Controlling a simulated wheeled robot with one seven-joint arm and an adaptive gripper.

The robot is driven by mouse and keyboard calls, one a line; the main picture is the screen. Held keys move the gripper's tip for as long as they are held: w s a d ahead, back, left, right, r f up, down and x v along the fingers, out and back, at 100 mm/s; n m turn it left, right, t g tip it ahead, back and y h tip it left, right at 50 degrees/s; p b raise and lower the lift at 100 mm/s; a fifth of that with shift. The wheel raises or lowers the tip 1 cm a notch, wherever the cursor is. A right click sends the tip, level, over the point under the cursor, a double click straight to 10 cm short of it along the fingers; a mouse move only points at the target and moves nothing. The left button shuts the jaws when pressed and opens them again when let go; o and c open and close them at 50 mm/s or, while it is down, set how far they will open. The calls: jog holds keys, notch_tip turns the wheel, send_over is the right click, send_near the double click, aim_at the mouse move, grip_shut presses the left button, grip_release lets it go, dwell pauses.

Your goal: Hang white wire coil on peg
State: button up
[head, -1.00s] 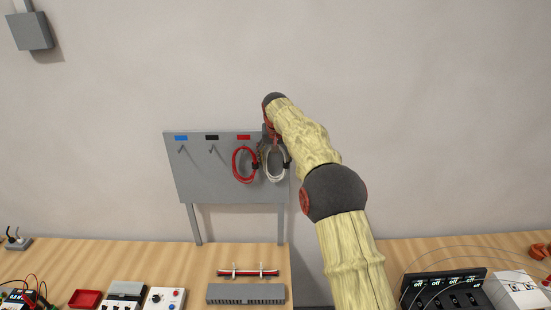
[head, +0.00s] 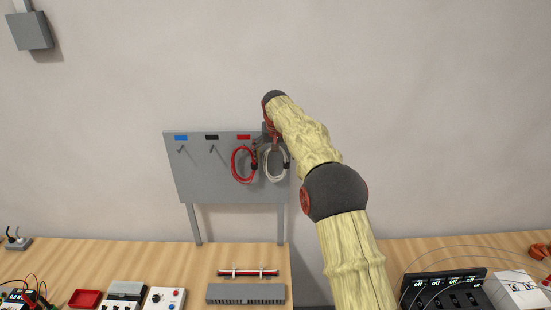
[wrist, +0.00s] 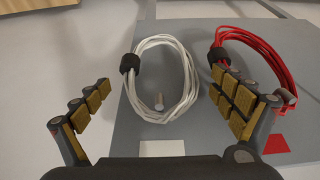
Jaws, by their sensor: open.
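The white wire coil (wrist: 160,80), an oval loop with a black tie, is at the right end of the grey pegboard (head: 220,185). It also shows in the head view (head: 266,172), partly behind my arm. My gripper (wrist: 162,80) is open, with one finger on each side of the white coil. There is a visible gap between the left finger and the coil. The right finger reaches between the white coil and the red coil (wrist: 262,55).
The red coil hangs under the red label, close to my right finger in the wrist view. Bare pegs under the blue label (head: 181,138) and black label (head: 211,138) are to the left. The bench (head: 130,255) below holds a grey slotted duct (head: 245,294) and several devices.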

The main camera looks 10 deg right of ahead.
jog(key=d+v, duration=0.1)
jog(key=v, duration=1)
jog(key=s+a+f+n+g, duration=0.1)
jog(key=s+f, duration=0.3)
jog(key=f, duration=0.4)
jog(key=s+f+b, duration=0.9)
jog(key=s, duration=0.7)
jog(key=s+f+t+b, duration=0.1)
jog(key=s+f+b, duration=0.8)
jog(key=s, duration=0.8)
jog(key=s+f+n+t+y+b, duration=0.1)
jog(key=s+f+b, duration=0.9)
jog(key=s, duration=0.7)
jog(key=shift+d+b, duration=0.3)
jog(key=shift+b, duration=0.45)
